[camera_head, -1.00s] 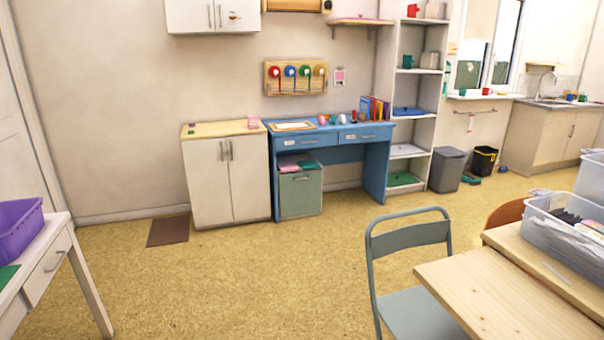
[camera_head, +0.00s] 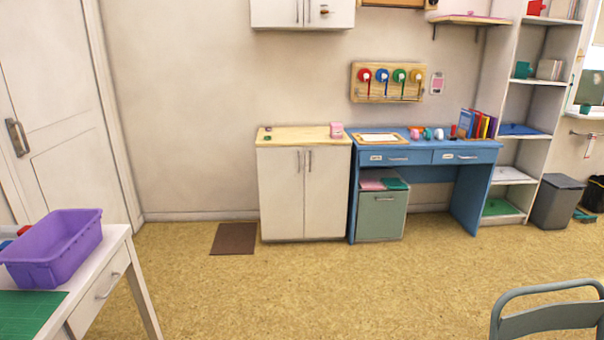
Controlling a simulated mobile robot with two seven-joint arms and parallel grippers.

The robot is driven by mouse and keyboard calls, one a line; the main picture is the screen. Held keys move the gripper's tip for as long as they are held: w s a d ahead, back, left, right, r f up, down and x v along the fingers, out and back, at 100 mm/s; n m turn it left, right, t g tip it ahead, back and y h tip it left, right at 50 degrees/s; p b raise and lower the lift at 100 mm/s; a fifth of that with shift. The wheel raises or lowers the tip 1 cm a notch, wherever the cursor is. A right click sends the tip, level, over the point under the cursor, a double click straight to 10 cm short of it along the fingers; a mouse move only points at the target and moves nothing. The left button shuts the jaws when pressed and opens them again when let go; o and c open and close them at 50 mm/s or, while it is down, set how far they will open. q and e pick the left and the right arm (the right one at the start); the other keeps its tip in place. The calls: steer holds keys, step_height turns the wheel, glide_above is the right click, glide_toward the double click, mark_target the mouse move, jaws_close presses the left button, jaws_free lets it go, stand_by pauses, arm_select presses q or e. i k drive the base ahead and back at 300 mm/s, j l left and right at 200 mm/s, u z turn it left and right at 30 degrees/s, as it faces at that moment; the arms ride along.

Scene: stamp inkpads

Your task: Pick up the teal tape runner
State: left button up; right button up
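Several small items stand on top of the blue desk (camera_head: 468,156) against the far wall. One of them is a small teal item (camera_head: 427,133), between a pink item (camera_head: 414,134) and another pink-and-white one (camera_head: 439,134). It is too small at this distance to tell whether it is the teal tape runner. Neither of my grippers is in view.
A white cabinet (camera_head: 304,194) stands left of the desk. A white table (camera_head: 112,262) with a purple bin (camera_head: 54,248) is at the near left. A grey-green chair (camera_head: 550,318) is at the near right. The floor (camera_head: 330,285) between is clear.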

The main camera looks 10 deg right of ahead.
mark_target(427, 134)
steer(key=i, duration=1.2)
steer(key=i+j+z, duration=0.15)
steer(key=i+z, duration=0.15)
steer(key=i, duration=0.85)
steer(key=i+z, duration=0.4)
steer(key=i+j+z, duration=0.1)
steer(key=i+z, duration=0.25)
steer(key=i, duration=0.2)
steer(key=i+l+z, duration=0.1)
steer(key=i+z, duration=0.3)
steer(key=i+j+z, duration=0.1)
steer(key=i+z, duration=0.35)
steer(key=i+l, duration=0.1)
steer(key=i, duration=1.15)
steer(key=l+z, duration=0.05)
steer(key=l, duration=0.05)
